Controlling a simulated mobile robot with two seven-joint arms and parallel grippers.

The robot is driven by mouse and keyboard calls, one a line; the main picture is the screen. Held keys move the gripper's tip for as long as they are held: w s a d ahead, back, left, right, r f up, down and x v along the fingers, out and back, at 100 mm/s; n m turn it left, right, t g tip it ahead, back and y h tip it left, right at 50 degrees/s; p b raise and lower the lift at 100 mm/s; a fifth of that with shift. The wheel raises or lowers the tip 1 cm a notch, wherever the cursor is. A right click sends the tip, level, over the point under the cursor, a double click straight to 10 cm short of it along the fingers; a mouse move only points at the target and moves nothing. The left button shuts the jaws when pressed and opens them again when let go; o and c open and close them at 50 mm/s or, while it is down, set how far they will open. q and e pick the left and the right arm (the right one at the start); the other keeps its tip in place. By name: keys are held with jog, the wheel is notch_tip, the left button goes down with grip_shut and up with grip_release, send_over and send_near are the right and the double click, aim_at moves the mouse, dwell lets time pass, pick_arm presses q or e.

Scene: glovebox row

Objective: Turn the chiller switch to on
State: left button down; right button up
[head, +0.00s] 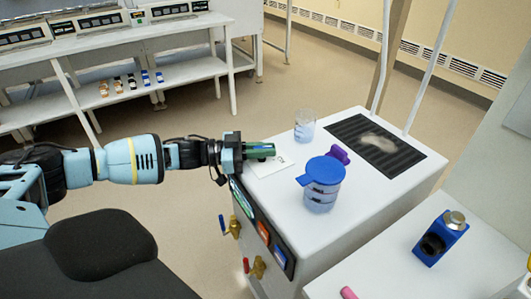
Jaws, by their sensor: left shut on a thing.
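The chiller appears to be the white cabinet (292,200) at the centre right. Its front panel carries a lit greenish display (242,198), an orange-red square (264,232) and a blue square (280,257). I cannot tell which of these is the switch or how it is set. My left gripper (246,151) is at the cabinet's top left edge, above the display end of the panel. It is shut on a dark green, cylinder-like thing (262,150), partly hidden by the jaws. My right gripper is not in view.
A blue-lidded container (322,184), a clear beaker (305,126) and a dark ribbed mat (375,143) are on the cabinet top. Brass valves (234,228) stick out below the panel. A blue device (440,238) stands on the surface at right. Open floor lies behind.

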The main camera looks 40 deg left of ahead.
pick_arm(q)
jog(key=shift+m+g+h, duration=0.5)
jog(key=shift+g, duration=0.1)
jog(key=c, duration=1.5)
grip_release()
jog(key=b+v, duration=0.1)
jog(key=v, duration=0.5)
jog(key=shift+s+a, duration=0.2)
jog(key=shift+a, duration=0.05)
jog(key=shift+s+a, duration=0.35)
jog(key=shift+a, duration=0.15)
